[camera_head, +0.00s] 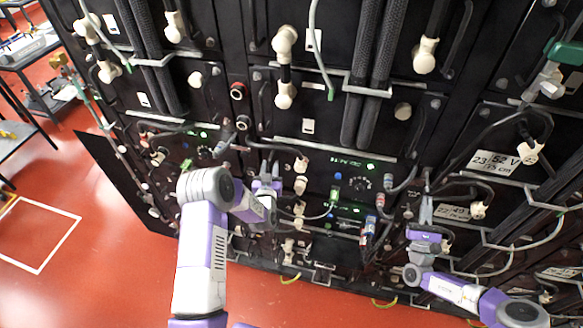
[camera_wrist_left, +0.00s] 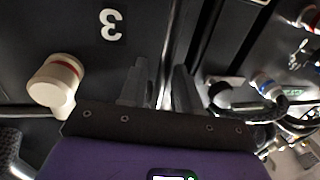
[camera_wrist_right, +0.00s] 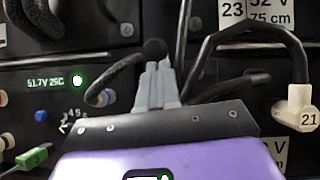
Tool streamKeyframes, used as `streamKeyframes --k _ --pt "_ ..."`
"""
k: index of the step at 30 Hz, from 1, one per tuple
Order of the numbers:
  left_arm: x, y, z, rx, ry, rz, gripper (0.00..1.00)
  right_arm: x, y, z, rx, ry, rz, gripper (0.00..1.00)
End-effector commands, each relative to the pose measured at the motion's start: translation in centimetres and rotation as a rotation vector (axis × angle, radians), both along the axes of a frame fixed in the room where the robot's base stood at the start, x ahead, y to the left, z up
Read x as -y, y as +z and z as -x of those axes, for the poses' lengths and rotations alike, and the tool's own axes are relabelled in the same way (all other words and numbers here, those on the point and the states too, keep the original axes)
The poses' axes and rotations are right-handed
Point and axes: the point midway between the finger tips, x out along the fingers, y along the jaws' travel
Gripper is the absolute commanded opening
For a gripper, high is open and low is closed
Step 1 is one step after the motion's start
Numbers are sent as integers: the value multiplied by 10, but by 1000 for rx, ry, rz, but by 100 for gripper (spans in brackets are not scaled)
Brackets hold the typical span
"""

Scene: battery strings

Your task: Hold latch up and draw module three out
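Module three shows as a black panel (camera_wrist_left: 75,50) with a white upside-down "3" (camera_wrist_left: 111,24) in the left wrist view. A cream connector with a red ring (camera_wrist_left: 54,82) sits on it. My left gripper (camera_head: 265,178) is close to the rack front; its two fingers (camera_wrist_left: 160,85) are apart, with a narrow upright edge seen between them. My right gripper (camera_head: 426,208) is at the rack further right. Its fingertips (camera_wrist_right: 158,72) are close together at a round black knob (camera_wrist_right: 154,49), apparently the latch, and seem shut on it. Its lower part is hidden by the fingers.
Black cables and cream connectors (camera_wrist_right: 296,108) crowd the rack around both grippers. A lit display (camera_wrist_right: 46,82) and green plug (camera_wrist_right: 32,156) are left of the right gripper. Red floor (camera_head: 110,285) is free at lower left; tables stand at the far left.

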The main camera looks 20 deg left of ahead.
Motion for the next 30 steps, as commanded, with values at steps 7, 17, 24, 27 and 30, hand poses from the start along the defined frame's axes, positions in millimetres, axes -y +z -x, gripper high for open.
streamKeyframes --k 7,17,24,27,30 --pt "0 0 0 0 0 0 14 0 9 -2 21 -1 -1 0" --pt "1 0 0 -1 -2 0 0 0 9 -2 21 -1 -1 0" --pt "1 0 0 -1 -2 1 0 0 9 -2 20 -1 -1 0" --pt "1 0 0 -1 -3 1 0 0 9 -2 20 -1 -1 0" --pt "2 0 0 -1 -3 1 0 0 9 -2 20 -1 -1 0"
